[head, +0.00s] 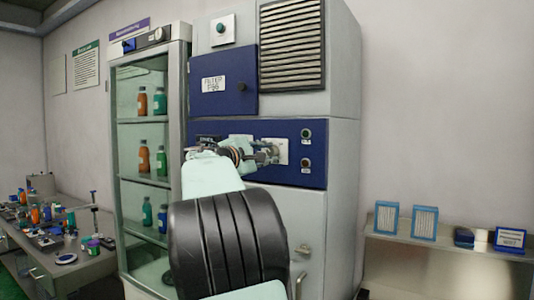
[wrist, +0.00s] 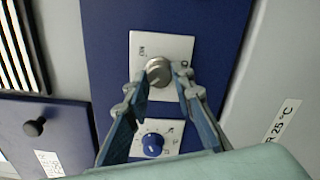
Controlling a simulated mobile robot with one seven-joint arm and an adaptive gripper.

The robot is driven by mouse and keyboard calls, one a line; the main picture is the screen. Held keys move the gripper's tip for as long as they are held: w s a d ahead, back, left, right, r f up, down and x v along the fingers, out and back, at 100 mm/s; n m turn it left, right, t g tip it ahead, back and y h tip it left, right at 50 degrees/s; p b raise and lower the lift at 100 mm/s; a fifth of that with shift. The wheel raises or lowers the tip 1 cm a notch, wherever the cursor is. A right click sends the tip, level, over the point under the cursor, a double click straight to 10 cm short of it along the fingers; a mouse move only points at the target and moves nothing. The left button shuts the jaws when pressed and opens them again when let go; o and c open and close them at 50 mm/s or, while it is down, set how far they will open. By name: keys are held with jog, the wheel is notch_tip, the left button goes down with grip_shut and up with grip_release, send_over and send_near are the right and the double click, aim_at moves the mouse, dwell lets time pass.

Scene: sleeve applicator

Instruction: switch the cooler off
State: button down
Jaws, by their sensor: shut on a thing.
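A tall grey machine (head: 336,140) with a blue control panel (head: 314,168) stands in the middle of the head view. My gripper (head: 268,153) reaches to this panel. In the wrist view my gripper (wrist: 162,78) has its fingertips closed on the sides of a silver rotary knob (wrist: 158,68). The knob sits on a white plate (wrist: 143,44) with small marks that I cannot read. A blue dial knob (wrist: 153,144) on a second white plate lies between the finger bases. In the head view my arm covers part of the panel, and the held knob is hard to make out.
Two small round controls (head: 306,133) (head: 306,163) sit on the panel's right side. A glass-door cabinet (head: 184,90) with several bottles stands on the left. A cluttered bench (head: 75,268) is at far left, and a shelf (head: 450,250) with boxes is at right.

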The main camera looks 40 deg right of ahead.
jog(key=c, duration=1.7)
grip_release()
jog(key=shift+o, duration=0.2)
jog(key=shift+a, duration=0.1)
jog(key=v, duration=1.2)
jog(key=shift+s+f, duration=0.1)
jog(key=shift+s, duration=0.05)
